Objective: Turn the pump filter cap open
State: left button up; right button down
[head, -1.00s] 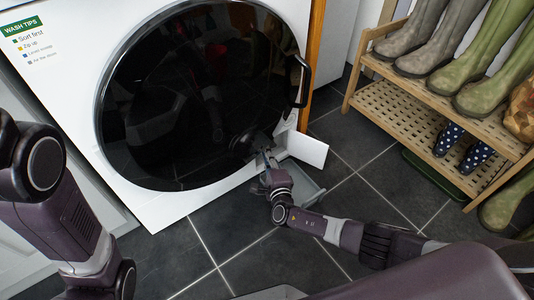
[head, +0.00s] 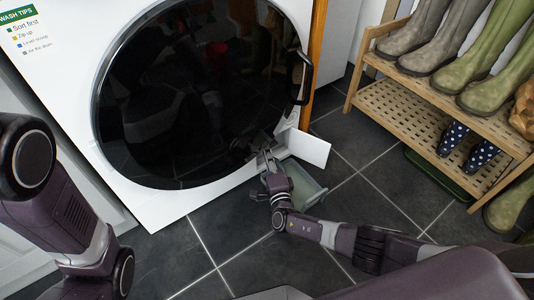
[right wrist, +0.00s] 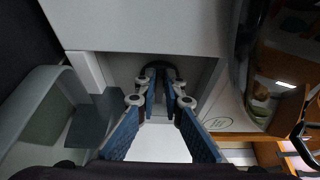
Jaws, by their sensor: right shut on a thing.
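The pump filter cap is a dark round piece (right wrist: 166,70) inside a grey recess (right wrist: 120,70) low on the white washing machine (head: 60,95). My right gripper (right wrist: 164,82) has its blue-padded fingers in the recess, shut on the cap from both sides. The fingers cover much of the cap, so how far it is turned cannot be told. In the head view my right gripper (head: 264,157) hides the cap. The white flap (head: 308,148) of the recess stands open. My left gripper is out of view; only its arm shows at the left.
A shallow grey tray (head: 312,194) lies on the dark tiled floor (head: 365,205) below the recess. The big black door (head: 190,90) with its handle (head: 304,78) is just above. A wooden rack (head: 405,110) with boots stands at the right, with free floor before it.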

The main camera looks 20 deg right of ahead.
jog(key=c, duration=2)
grip_release()
jog(key=shift+c, duration=0.2)
jog(key=shift+s, duration=0.1)
jog(key=s, duration=1.2)
jog(key=shift+a, duration=0.25)
